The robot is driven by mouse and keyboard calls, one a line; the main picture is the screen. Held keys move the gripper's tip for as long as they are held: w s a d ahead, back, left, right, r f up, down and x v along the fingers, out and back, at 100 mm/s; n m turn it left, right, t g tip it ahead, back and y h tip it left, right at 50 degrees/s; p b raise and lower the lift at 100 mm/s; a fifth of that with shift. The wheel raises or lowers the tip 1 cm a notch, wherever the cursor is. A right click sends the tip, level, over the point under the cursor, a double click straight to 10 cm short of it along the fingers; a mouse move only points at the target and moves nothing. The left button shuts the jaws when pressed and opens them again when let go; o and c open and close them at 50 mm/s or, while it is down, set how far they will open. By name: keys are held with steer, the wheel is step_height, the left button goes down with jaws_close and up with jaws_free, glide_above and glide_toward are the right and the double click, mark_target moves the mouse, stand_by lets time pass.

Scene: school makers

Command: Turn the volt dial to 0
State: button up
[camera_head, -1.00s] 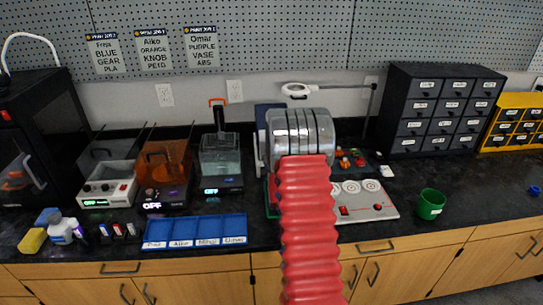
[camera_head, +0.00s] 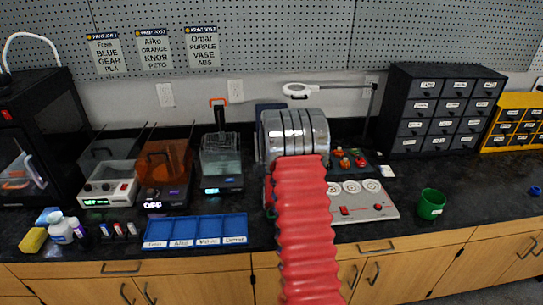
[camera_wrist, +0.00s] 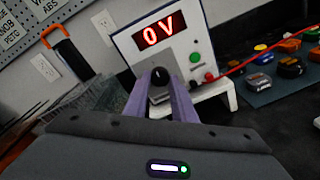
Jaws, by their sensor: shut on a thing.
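The volt dial (camera_wrist: 160,76) is a dark round knob on the white front of the power supply (camera_wrist: 125,45), seen in the wrist view. The red display (camera_wrist: 159,31) above it reads "0 V". My gripper (camera_wrist: 161,90) has its two purple fingers on either side of the knob and is shut on it. In the head view my red arm and silver wrist cover the dial and most of the supply; only a dark blue part of what may be its casing shows behind the wrist.
A green button (camera_wrist: 194,57) and a red terminal with a red lead sit right of the dial. Coloured knobs lie on a dark mat (camera_wrist: 262,99) at the right. In the head view, a blue tray (camera_head: 195,231) and a green cup (camera_head: 430,204) stand on the black bench.

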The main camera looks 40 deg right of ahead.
steer(key=shift+s+a+f, duration=0.1)
steer(key=shift+a+f, duration=0.05)
steer(key=shift+f, duration=0.3)
steer(key=o, duration=1.1)
steer(key=shift+r, duration=0.2)
steer(key=shift+c, duration=0.2)
steer(key=shift+r, duration=0.1)
steer(key=v, duration=1.3)
steer(key=shift+s+a, duration=0.2)
